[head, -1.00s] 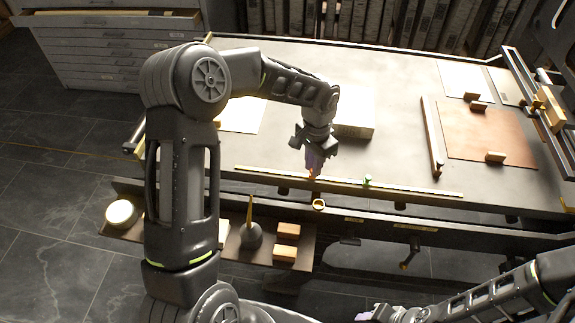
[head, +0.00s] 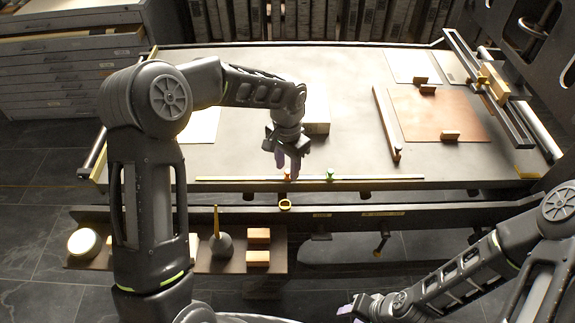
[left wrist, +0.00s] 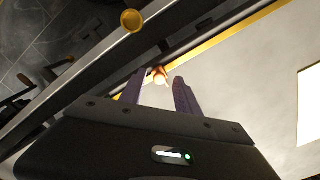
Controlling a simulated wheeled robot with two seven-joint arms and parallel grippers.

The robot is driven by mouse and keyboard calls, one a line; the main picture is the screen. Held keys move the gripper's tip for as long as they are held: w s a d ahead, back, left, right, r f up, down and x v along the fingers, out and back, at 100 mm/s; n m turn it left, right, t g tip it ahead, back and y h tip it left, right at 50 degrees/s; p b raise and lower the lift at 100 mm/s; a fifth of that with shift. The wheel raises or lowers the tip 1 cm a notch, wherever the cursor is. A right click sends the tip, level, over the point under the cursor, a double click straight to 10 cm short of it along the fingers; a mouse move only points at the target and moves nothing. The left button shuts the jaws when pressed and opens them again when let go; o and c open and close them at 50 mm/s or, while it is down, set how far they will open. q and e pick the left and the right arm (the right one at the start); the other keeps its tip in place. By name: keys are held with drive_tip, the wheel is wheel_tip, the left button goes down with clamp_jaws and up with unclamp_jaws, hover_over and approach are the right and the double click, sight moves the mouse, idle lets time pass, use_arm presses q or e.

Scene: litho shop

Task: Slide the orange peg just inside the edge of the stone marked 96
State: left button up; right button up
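The orange peg (head: 287,177) stands on the long thin scale strip (head: 385,178) along the table's front edge, largely hidden by my left gripper (head: 287,168). My left gripper points down over it. In the left wrist view the peg (left wrist: 160,76) shows between the tips of two spread fingers, with a gap visible beside it. A green peg (head: 330,174) sits farther right on the strip. A pale stone block (head: 317,115) lies behind my left gripper; I cannot read any number on it. My right gripper (head: 350,308) is low at the front, its fingers unclear.
A brass ring (head: 285,204) sits on the front rail below the strip. The lower shelf holds a round pot (head: 84,243), a dark bulb with a yellow handle (head: 221,243) and small wooden blocks (head: 258,236). A wooden bar (head: 387,125) and a brown sheet (head: 435,115) lie to the right.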

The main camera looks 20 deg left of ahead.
sight(288, 172)
use_arm(q)
wheel_tip(288, 172, up, 8)
drive_tip(key=shift+f, duration=0.1)
idle(0.5)
drive_tip(key=shift+f, duration=0.1)
idle(0.3)
